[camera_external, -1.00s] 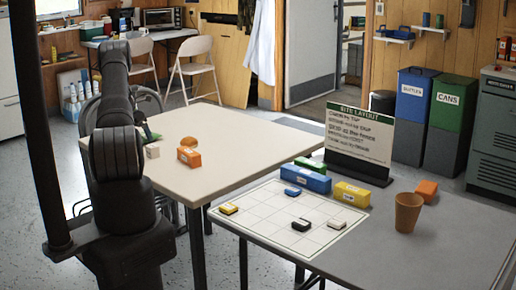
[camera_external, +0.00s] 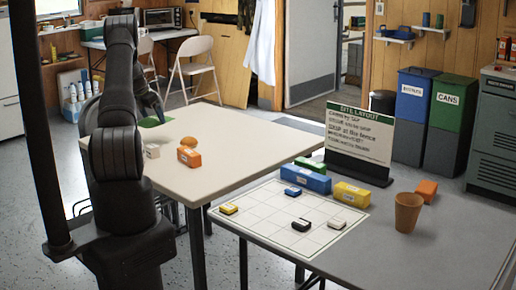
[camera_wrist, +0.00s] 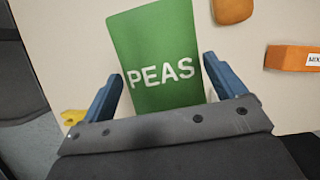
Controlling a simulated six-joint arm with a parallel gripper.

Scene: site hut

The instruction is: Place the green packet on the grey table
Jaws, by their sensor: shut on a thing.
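The green packet (camera_wrist: 165,40), marked PEAS, sits between the two blue fingers of my gripper (camera_wrist: 164,72) in the wrist view. My gripper is shut on it. In the external view the packet (camera_external: 150,122) shows as a small green patch under my gripper (camera_external: 157,113), over the far left part of the cream table (camera_external: 240,150). It seems raised above that table, but the gap is hard to judge. The grey table (camera_external: 440,250) stands apart at the front right.
An orange box (camera_external: 189,157), a bun (camera_external: 189,142) and a white block (camera_external: 152,151) are on the cream table. The grey table holds a grid sheet (camera_external: 260,228), several coloured blocks, a sign (camera_external: 358,138) and a brown cup (camera_external: 407,212). Its front right is clear.

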